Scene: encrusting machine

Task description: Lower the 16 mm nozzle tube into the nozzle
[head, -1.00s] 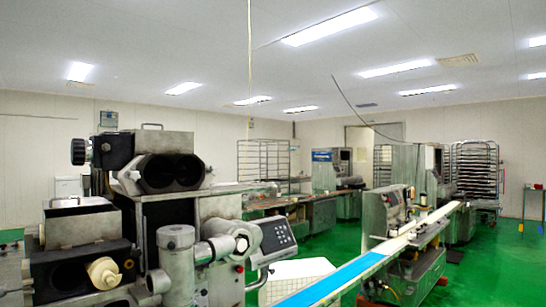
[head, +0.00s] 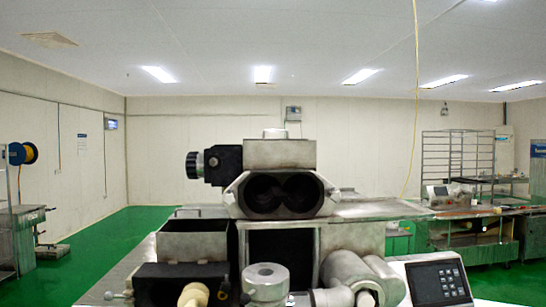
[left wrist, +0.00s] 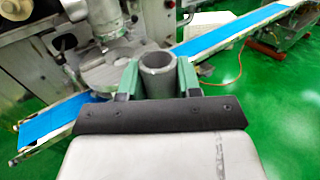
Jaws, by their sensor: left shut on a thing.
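In the left wrist view my left gripper (left wrist: 157,80) has its two green fingers shut on a grey metal tube (left wrist: 158,88). The tube's open round top end faces the camera; its lower end is hidden. The encrusting machine (head: 280,153) stands in front of me in the head view. An upright metal cylinder with a hole in its top (head: 266,284) stands at the machine's front; I cannot tell whether it is the nozzle. In the left wrist view a round metal part (left wrist: 108,74) lies left of the tube, apart from it. My right gripper is not in view.
A blue conveyor belt (left wrist: 235,30) runs past the machine in the left wrist view. A keypad panel (head: 440,280) sits at the machine's right. An orange cable (left wrist: 238,68) lies on the green floor. Open floor (head: 125,240) lies left of the machine.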

